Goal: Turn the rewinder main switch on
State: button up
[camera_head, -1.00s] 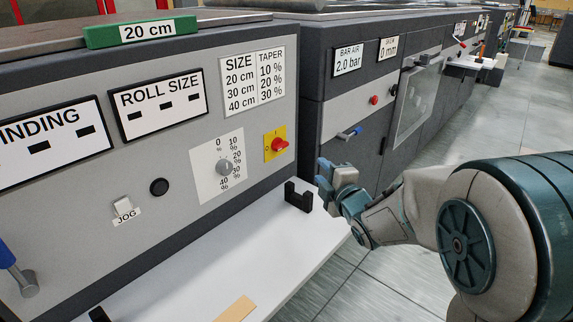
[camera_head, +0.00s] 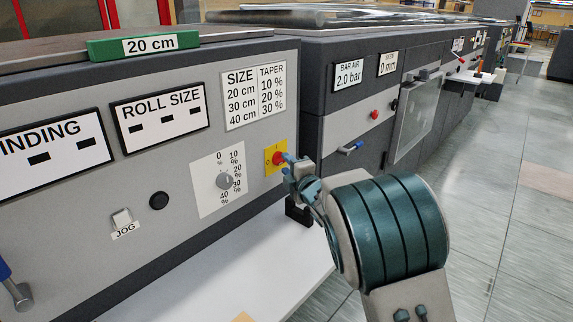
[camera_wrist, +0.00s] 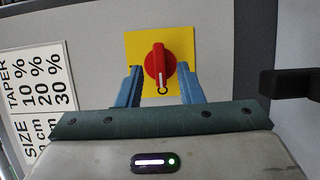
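The rewinder main switch is a red rotary knob (camera_wrist: 158,64) on a yellow square plate (camera_wrist: 138,42), on the grey front panel. In the wrist view the knob's white mark points toward the "O" on the plate. In the head view the knob (camera_head: 278,158) is partly beside my gripper's fingertips. My gripper (camera_wrist: 160,84) is open, with one blue finger on each side of the knob's lower part. I cannot tell whether the fingers touch it.
A taper dial (camera_head: 224,181) and a round black button (camera_head: 159,200) sit left of the switch. A black bracket (camera_head: 298,212) stands on the white shelf (camera_head: 240,275) below. A size and taper chart (camera_head: 254,90) is above.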

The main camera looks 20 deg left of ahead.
jog(key=shift+x, duration=0.8)
jog(key=shift+c, duration=0.3)
grip_shut()
jog(key=shift+r+m, duration=0.1)
jog(key=shift+m, duration=0.2)
jog(key=m+g+p, duration=0.2)
jog(key=m+p, duration=0.2)
jog(key=p, duration=0.5)
jog(key=m+g+p, duration=0.3)
jog(key=m+p, duration=0.1)
jog(key=p, duration=0.6)
jog(key=m+g+p, duration=0.2)
jog(key=m+p, duration=0.2)
jog(key=p, duration=0.5)
jog(key=shift+w+d+r+m+g+p, duration=0.2)
jog(key=shift+w+r+m+g+p, duration=0.1)
jog(key=shift+w+r+m+p, duration=0.1)
jog(key=shift+f, duration=0.1)
